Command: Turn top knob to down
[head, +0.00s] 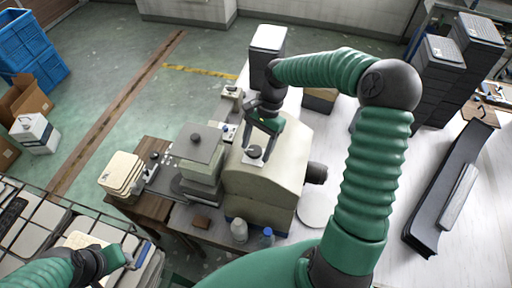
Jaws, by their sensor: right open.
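A beige machine with a rounded top (270,178) stands on the table in the middle of the head view. A small dark knob (255,152) on a pale plate sits on its upper face. My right gripper (260,155) reaches down over this knob, open, with one finger on either side of it. I cannot tell whether the fingers touch the knob, or which way it points. My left gripper (128,257) is at the lower left, away from the machine; its jaws are too small to read.
A square-topped unit with a small dark knob (196,138) stands left of the machine. Dark stacked trays (437,80) and a long black panel (445,190) are at right.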

